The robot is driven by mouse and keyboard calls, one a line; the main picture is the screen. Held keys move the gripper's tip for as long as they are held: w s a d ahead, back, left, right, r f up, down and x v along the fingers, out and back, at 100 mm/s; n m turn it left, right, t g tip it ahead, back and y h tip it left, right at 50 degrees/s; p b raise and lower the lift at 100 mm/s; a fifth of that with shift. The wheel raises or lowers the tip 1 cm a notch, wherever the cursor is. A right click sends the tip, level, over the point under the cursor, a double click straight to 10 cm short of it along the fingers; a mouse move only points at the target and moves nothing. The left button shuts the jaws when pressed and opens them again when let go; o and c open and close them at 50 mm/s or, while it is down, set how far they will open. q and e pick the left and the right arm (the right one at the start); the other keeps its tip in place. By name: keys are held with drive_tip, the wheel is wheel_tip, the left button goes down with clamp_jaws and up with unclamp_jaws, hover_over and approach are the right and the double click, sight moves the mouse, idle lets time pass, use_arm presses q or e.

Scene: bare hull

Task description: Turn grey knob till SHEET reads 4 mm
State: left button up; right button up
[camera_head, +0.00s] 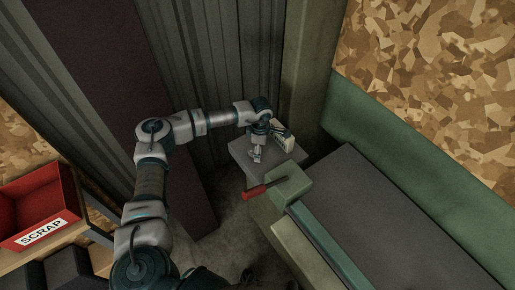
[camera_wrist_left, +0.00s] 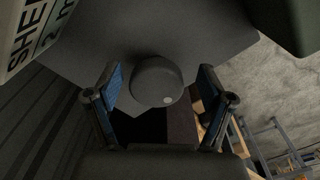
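The grey knob (camera_wrist_left: 157,82) is round with a pale dot near its edge, on a dark grey box (camera_wrist_left: 195,28), seen in the left wrist view. My left gripper (camera_wrist_left: 159,88) is open, its blue-padded fingers on either side of the knob with gaps showing. In the head view my left gripper (camera_head: 257,150) is over the grey box (camera_head: 240,153), and the knob cannot be made out. The SHEET display (camera_wrist_left: 38,30) is cut off in the wrist view; the visible part looks like "3 m". The display housing (camera_head: 284,138) shows small in the head view. My right gripper is not in view.
A green machine (camera_head: 345,130) with a grey bed (camera_head: 400,220) stands right of the box. A red handle (camera_head: 255,191) juts out just in front of it. A red SCRAP bin (camera_head: 35,205) is on a shelf at the left. Ribbed dark wall panels are behind my arm.

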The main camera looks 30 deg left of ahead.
sight(252, 148)
use_arm(q)
drive_tip(key=shift+d, duration=0.1)
drive_tip(key=c, duration=0.8)
drive_tip(key=a, duration=0.3)
drive_tip(key=shift+s+f, duration=0.2)
drive_tip(key=shift+f, duration=0.1)
drive_tip(key=shift+a, duration=0.15)
drive_tip(key=shift+d, duration=0.5)
drive_tip(key=shift+n, duration=1.1)
drive_tip(key=n, duration=0.2)
drive_tip(key=shift+w+d+r+n, duration=0.1)
drive_tip(key=shift+d+r+n, duration=0.1)
drive_tip(key=shift+n, duration=0.6)
drive_tip(key=n, duration=0.4)
drive_tip(key=shift+w+r+n+p, duration=0.1)
drive_tip(key=shift+n+p, duration=0.2)
drive_tip(key=shift+p, duration=0.05)
drive_tip(key=shift+w+n, duration=0.1)
drive_tip(key=shift+n, duration=0.6)
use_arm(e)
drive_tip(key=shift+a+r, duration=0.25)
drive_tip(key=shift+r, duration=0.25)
use_arm(q)
drive_tip(key=shift+a, duration=0.1)
